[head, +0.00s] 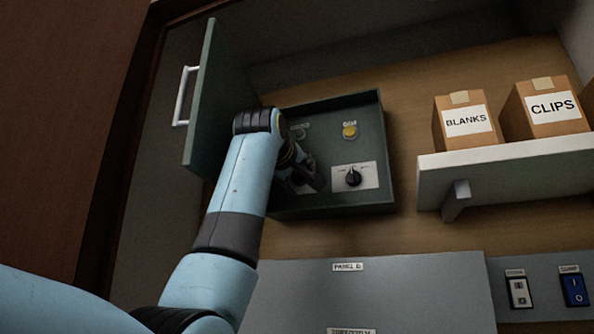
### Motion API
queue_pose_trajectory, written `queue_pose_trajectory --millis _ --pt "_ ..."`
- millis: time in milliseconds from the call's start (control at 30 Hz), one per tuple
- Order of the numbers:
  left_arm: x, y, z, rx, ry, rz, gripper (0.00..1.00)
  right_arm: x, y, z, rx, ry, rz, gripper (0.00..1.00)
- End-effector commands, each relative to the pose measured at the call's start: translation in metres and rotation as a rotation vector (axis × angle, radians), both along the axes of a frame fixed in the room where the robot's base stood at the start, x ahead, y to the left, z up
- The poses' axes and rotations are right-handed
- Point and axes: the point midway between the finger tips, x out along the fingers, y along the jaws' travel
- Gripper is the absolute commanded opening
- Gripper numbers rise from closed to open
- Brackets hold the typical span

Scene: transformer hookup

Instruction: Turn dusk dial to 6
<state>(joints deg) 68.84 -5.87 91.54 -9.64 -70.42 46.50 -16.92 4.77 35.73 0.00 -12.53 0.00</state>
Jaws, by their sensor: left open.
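A dark green control box (345,112) is mounted on the wall with its door (228,90) swung open to the left. Inside it, a black dial (353,177) sits on a pale scale plate at the lower right; its marks are too small to read. My left gripper (312,183) is inside the box at the lower left, beside that dial and apart from it. The gripper is dark, open and partly hidden by my blue arm. Another pale plate behind the gripper is mostly covered, and its control cannot be made out. My right gripper is not in view.
A yellow button (349,132) is above the black dial. The door has a white handle (184,96). A shelf (505,170) at the right holds boxes marked BLANKS (467,123) and CLIPS (546,107). A grey panel (420,290) and switches (574,289) are below.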

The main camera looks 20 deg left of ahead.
Motion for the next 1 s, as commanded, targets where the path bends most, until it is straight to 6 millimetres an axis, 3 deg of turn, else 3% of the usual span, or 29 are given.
queue_pose_trajectory --millis 200,600,1000 --pt "0.0003 0.0002 -0.0008 0.000 0.001 0.001 0.55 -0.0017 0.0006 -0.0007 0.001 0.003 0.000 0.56" --pt "0.0001 0.0001 -0.0007 0.000 0.001 0.001 0.03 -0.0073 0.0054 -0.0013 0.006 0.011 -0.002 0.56" --pt "0.0001 0.0003 -0.0016 0.083 -0.003 0.001 0.01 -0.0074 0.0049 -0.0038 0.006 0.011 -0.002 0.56"
